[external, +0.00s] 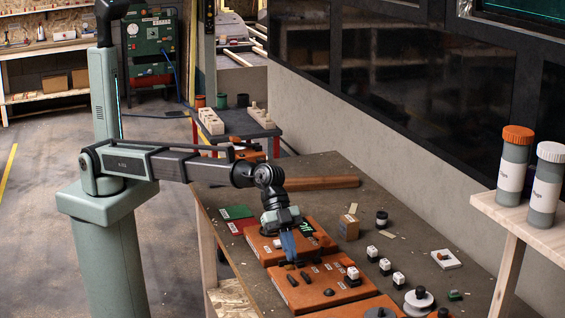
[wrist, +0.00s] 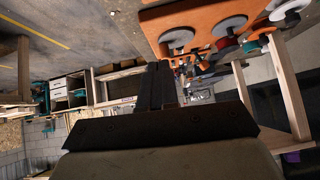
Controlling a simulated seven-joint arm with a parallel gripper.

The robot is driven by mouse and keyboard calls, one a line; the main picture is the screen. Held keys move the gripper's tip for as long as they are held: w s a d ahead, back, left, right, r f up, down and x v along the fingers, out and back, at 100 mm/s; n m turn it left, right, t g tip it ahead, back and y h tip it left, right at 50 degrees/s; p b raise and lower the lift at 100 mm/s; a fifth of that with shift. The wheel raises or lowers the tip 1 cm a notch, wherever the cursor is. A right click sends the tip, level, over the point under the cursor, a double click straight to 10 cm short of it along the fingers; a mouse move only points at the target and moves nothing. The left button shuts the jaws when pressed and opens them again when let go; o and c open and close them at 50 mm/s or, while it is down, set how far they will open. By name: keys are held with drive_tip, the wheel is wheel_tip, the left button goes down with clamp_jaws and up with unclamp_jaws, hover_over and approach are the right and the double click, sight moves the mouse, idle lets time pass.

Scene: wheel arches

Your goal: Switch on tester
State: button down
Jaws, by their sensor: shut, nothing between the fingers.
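Several orange boxes stand in a row along the workbench, and I cannot tell by label which one is the tester. The far box (external: 264,247) has a dark round part and a green display-like patch. The middle box (external: 312,298) carries dark oblong parts, a small black knob and a white-topped switch (external: 352,273). My gripper (external: 289,260) is shut and empty, low over the near side of the far box; contact cannot be told.
The workbench (external: 410,225) holds several white-topped switches, a cardboard box (external: 348,227), a white tray (external: 446,259) and round discs near the front. A shelf (external: 530,222) with two capped bottles stands at right. A dark wall runs behind the bench.

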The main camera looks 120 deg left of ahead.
drive_tip(key=s+a+r+g+y, duration=0.2)
drive_tip(key=a, duration=1.3)
drive_tip(key=s+a+r+g+y, duration=0.2)
drive_tip(key=a+r+g, duration=0.1)
drive_tip(key=a, duration=1.3)
drive_tip(key=shift+s+r, duration=0.15)
drive_tip(key=shift+r, duration=0.15)
drive_tip(key=shift+f, duration=0.15)
drive_tip(key=x, duration=1.3)
drive_tip(key=shift+f, duration=0.35)
drive_tip(key=shift+d, duration=0.1)
